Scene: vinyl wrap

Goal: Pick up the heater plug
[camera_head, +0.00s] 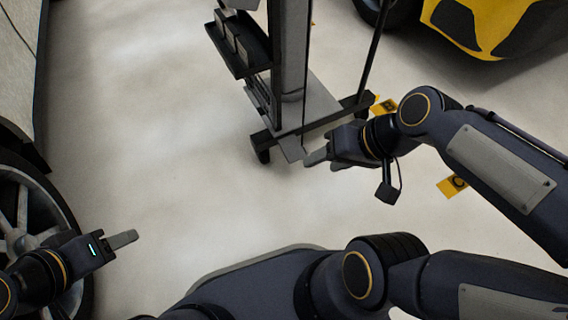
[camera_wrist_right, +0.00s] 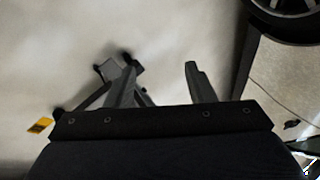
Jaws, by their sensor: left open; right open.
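No heater plug can be made out for certain. In the right wrist view, a small dark object (camera_wrist_right: 291,124) lies by a thin cable at the right; it is too small to tell if it is the plug. My right gripper (camera_head: 318,156) is open, in front of the foot of a wheeled stand (camera_head: 290,60) in the head view. Its two fingers (camera_wrist_right: 159,80) are apart with nothing seen between them in the wrist view. My left gripper (camera_head: 124,239) is open and empty at the lower left, near a car wheel.
The stand carries a black tray (camera_head: 240,45) and has dark feet with casters. A car wheel (camera_head: 30,215) is at the left and a yellow car (camera_head: 485,25) at the top right. Yellow markers (camera_head: 452,186) lie on the floor. The pale floor (camera_head: 150,130) at centre left is clear.

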